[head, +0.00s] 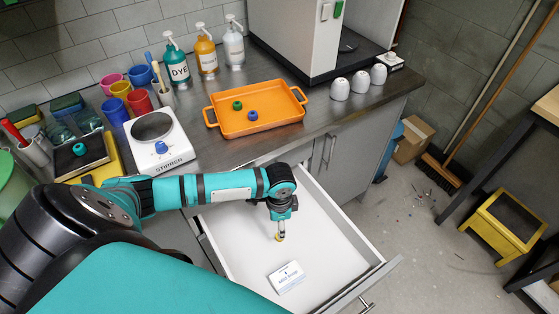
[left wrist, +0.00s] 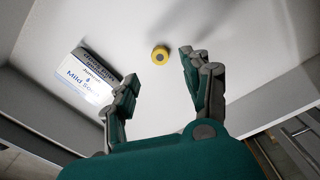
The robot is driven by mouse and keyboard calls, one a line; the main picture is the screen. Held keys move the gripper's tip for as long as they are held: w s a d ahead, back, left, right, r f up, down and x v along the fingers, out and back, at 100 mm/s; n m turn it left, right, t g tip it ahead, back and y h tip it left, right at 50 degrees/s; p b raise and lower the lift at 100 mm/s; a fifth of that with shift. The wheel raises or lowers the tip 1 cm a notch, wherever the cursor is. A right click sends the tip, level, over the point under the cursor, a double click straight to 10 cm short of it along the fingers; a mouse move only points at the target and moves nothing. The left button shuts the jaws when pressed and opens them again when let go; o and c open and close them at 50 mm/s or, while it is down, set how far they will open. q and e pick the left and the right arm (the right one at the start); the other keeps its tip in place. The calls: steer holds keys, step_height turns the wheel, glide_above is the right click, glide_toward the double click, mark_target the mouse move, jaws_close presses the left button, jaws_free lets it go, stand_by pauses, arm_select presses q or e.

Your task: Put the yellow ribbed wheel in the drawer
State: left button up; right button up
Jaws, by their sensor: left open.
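The yellow ribbed wheel (head: 279,237) shows just below my left gripper (head: 281,216), over the white floor of the open drawer (head: 236,248). In the left wrist view the wheel (left wrist: 160,54) shows whole, beyond the gap between the two spread fingers of my left gripper (left wrist: 158,90). Neither finger appears to touch it. The gripper is open and points down inside the drawer. I cannot tell for sure whether the wheel touches the drawer floor. My right gripper is out of view.
A white soap box (head: 287,277) lies in the drawer, left of the wheel in the left wrist view (left wrist: 92,77). On the counter, an orange tray (head: 270,128) holds a green and a blue wheel. A white stirrer (head: 158,140) carries another blue wheel.

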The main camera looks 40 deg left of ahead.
arm_select(q)
step_height(320, 180, up, 5)
stand_by(0.7)
